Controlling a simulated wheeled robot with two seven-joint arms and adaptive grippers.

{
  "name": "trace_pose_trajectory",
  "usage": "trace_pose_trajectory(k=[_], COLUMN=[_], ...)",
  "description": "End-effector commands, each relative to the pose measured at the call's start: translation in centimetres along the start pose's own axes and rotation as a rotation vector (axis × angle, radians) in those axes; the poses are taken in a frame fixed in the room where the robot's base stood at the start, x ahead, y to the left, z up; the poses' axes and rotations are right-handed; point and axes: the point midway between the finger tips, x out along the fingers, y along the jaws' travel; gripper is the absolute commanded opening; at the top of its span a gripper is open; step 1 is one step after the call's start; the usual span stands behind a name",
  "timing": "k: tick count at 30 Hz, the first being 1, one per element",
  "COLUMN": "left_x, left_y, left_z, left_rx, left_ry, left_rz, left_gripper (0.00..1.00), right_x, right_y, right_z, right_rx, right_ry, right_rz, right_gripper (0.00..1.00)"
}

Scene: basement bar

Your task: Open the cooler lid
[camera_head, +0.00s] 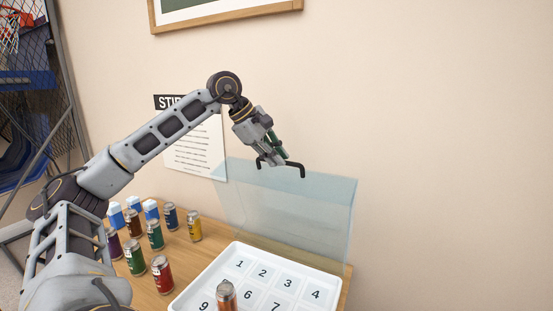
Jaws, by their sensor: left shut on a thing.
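The cooler is a white tray-like box (205,265) with numbered compartments, low in the view on a wooden surface. Its clear bluish lid (315,210) stands raised, roughly upright, along the cooler's back side near the wall. A black handle (303,170) sits at the lid's top edge. My left gripper (272,160) is at that handle, shut on it, with the fingers pointing down. An orange can (226,295) stands at the cooler's front, over the numbered cells. My right gripper is not in view.
Several cans, including a red one (162,275), a green one (134,258) and a yellow one (194,227), stand left of the cooler on the wooden top (190,257). A paper sign (195,147) and a picture frame (225,15) hang on the wall. Metal mesh (30,110) stands far left.

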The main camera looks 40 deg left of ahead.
Motion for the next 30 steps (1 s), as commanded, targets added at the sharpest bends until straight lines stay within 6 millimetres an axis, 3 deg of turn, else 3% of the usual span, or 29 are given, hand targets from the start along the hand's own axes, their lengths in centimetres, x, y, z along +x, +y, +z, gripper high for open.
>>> trace_pose_trajectory(k=[9,10,15,30], left_x=[-0.16,-0.15,-0.08,-0.56], left_y=[0.03,0.03,0.0,-0.03], left_z=[-0.05,-0.05,-0.02,0.02], left_rx=[0.0,0.0,0.0,0.0], left_ry=[0.003,0.003,0.002,0.0], left_rz=[0.003,0.003,0.001,0.0], left_gripper=[0.0,0.13,0.34,0.34], right_x=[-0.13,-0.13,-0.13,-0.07], right_y=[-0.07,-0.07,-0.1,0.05], right_z=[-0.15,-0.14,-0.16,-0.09], right_rx=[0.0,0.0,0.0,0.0], right_ry=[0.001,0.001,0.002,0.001], right_rz=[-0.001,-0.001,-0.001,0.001], right_gripper=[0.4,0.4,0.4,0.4])
